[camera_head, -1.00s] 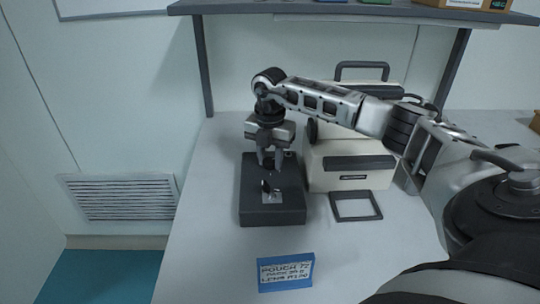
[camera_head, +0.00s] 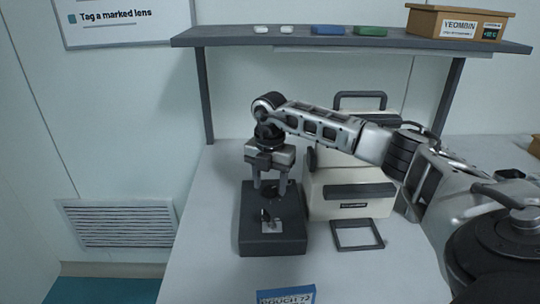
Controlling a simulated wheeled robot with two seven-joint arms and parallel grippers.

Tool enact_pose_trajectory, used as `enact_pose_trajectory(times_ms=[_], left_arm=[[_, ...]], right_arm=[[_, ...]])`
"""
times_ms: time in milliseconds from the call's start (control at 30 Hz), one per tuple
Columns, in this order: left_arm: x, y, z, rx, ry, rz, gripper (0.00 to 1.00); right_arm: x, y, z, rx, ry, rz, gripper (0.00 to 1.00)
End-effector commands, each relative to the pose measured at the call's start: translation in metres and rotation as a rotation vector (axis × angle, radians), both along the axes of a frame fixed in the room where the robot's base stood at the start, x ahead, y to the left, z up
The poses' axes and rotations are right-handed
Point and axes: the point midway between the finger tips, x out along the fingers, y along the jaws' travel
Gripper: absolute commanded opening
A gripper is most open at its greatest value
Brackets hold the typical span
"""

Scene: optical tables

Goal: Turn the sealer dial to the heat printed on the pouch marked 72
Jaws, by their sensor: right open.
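A dark grey box (camera_head: 290,240) stands on the table, with a small pale plate (camera_head: 272,227) and an upright dark knob (camera_head: 265,214) on its top; this looks like the sealer dial. The dial's markings are too small to read. My right gripper (camera_head: 270,190) points down above the knob, open, its two fingers apart and seemingly holding nothing. The blue pouch (camera_head: 286,295) lies at the bottom edge of the view; its label's top line reads POUCH 72, and the lower lines are cut off. My left gripper is not in view.
A cream machine (camera_head: 348,208) with a dark handle stands behind my right arm. A dark square frame (camera_head: 357,234) lies before it. The shelf (camera_head: 330,41) above carries a box (camera_head: 455,23) and small blue and green items. The table's left front is clear.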

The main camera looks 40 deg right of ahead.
Motion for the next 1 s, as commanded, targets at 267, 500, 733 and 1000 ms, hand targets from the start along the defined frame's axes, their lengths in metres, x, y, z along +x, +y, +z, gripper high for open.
enact_pose_trajectory(times_ms=[267,500,733,1000], left_arm=[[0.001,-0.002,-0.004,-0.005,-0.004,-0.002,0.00],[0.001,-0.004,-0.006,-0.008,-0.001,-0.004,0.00],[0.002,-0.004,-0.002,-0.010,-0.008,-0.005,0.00],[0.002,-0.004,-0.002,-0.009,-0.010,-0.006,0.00]], right_arm=[[0.001,0.000,0.064,0.000,-0.010,-0.001,0.52],[0.001,0.000,0.117,0.001,-0.006,-0.001,0.52],[0.000,0.000,0.144,-0.001,-0.004,-0.001,0.52],[0.000,0.000,0.148,0.000,-0.002,-0.001,0.52]])
